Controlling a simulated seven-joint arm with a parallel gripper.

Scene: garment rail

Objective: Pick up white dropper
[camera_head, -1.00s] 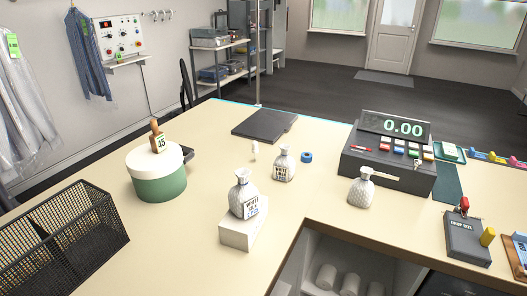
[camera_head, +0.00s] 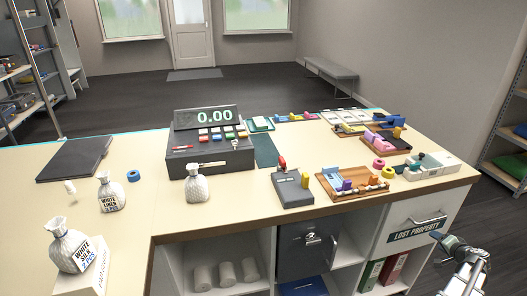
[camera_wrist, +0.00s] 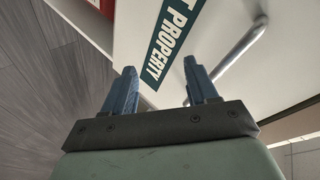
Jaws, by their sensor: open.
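A small white object that looks like the white dropper (camera_head: 70,188) stands on the counter at the left in the head view, between the dark flat pad and a white bottle. My gripper shows in the wrist view (camera_wrist: 158,88) with its two blue fingers apart and nothing between them. It points at the white drawer front with the "LOST PROPERTY" label. In the head view my arm's end (camera_head: 462,258) is at the lower right, beside the counter and far from the small white object. The dropper is not in the wrist view.
A cash register (camera_head: 208,160) sits mid-counter. Trays (camera_head: 340,196) and small coloured items crowd the right side. The "LOST PROPERTY" drawer (camera_head: 415,222) has a protruding handle near my gripper.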

